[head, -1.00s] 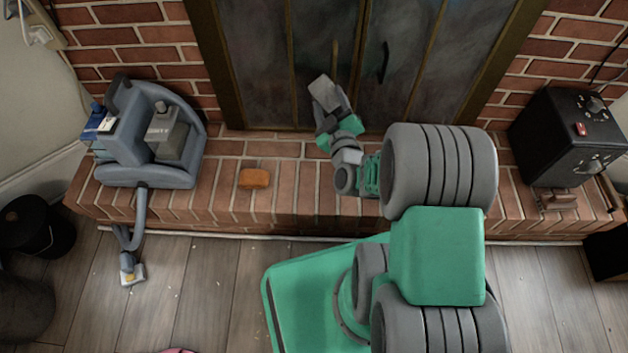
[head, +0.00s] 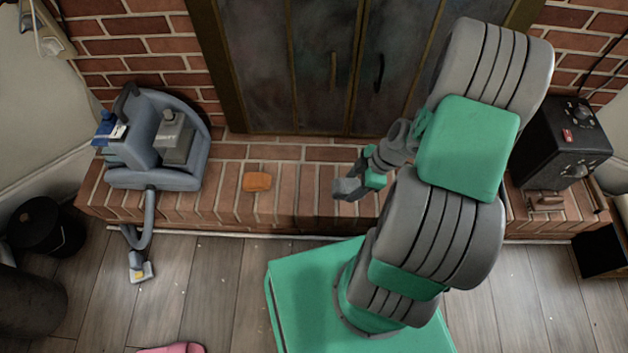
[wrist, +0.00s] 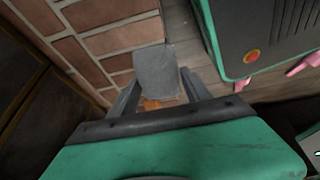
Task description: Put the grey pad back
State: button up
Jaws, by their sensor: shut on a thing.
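My gripper (head: 350,187) is over the brick hearth in the head view, in front of the fireplace doors, with its tip toward the left. In the wrist view, my gripper (wrist: 160,92) is shut on the grey pad (wrist: 156,66), a flat, roughly square piece held between the two fingers. In the head view the pad is hard to tell from the grey fingers. The wrist view shows brick behind the pad, and I cannot tell its exact height above the hearth.
An orange block (head: 257,181) lies on the hearth left of my gripper. A blue-grey cleaning machine (head: 150,145) stands at the hearth's left, its hose reaching the floor. A black box (head: 562,142) stands at the right, a brown item (head: 545,201) before it. Bare brick lies between.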

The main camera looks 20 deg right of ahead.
jog(key=w+a+f+b, duration=0.2)
jog(key=w+f, duration=0.1)
jog(key=w+a+f+b, duration=0.2)
jog(key=w+f, duration=0.1)
jog(key=w, duration=0.1)
jog(key=w+a+f+b, duration=0.3)
jog(key=w+f, duration=0.1)
jog(key=shift+w, duration=0.25)
notch_tip(320, 180, down, 3)
jog(key=shift+w+f+b, duration=0.1)
jog(key=shift+b, duration=0.95)
jog(key=shift+c, duration=0.5)
jog(key=o, duration=1.3)
jog(key=shift+r, duration=0.2)
